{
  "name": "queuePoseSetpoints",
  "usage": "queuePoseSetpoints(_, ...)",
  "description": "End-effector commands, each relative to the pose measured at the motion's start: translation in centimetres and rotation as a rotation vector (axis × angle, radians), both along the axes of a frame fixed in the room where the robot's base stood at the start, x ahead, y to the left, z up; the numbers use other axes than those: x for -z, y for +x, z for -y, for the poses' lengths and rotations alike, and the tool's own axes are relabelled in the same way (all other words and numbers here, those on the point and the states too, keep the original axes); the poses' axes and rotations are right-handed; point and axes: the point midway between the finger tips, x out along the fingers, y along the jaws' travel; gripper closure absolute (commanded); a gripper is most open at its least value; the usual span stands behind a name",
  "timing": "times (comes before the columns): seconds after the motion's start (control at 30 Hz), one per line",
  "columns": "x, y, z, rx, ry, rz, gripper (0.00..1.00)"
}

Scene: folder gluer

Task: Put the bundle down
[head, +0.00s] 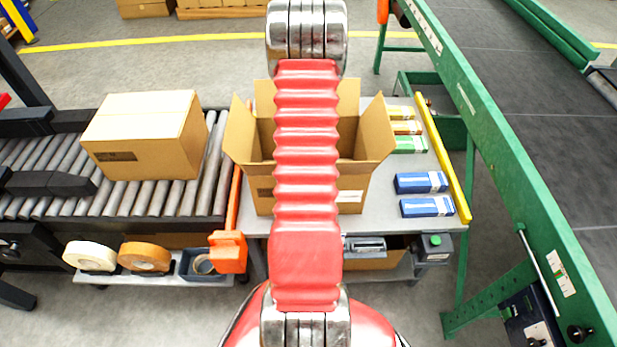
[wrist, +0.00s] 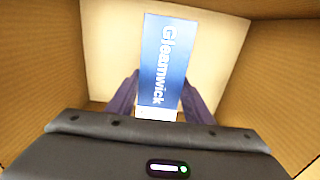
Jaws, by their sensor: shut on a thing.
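In the wrist view my gripper (wrist: 160,92) is shut on a blue bundle (wrist: 163,55) with white "Gleamwick" lettering. One finger lies on each side of it. The bundle is inside or over the open cardboard box, whose inner wall (wrist: 270,75) surrounds it; I cannot tell whether it touches the pale bottom (wrist: 213,42). In the head view the open box (head: 350,192) stands on the grey table with its flaps spread. My red arm covers the middle of the box, and my gripper and the bundle are hidden there.
Two blue bundles (head: 421,182) and several yellow, orange and green ones (head: 404,127) lie on the table (head: 385,215) right of the box. A closed carton (head: 150,130) sits on the roller conveyor at left. A green-framed belt (head: 520,160) runs along the right.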

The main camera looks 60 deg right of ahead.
Motion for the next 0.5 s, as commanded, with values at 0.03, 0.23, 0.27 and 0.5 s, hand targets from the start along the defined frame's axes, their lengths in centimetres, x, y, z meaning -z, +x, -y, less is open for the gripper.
queuePoseSetpoints(0.03, 0.9, 0.0, 0.0, 0.0, 0.002, -0.001, 0.85)
queuePoseSetpoints(0.23, 2.5, 0.1, 0.0, -0.001, -0.001, 0.0, 0.85)
queuePoseSetpoints(0.27, 2.6, 0.1, 0.0, -0.001, -0.001, 0.0, 0.85)
queuePoseSetpoints(0.5, 2.6, 0.1, 0.0, -0.001, -0.001, 0.0, 0.85)
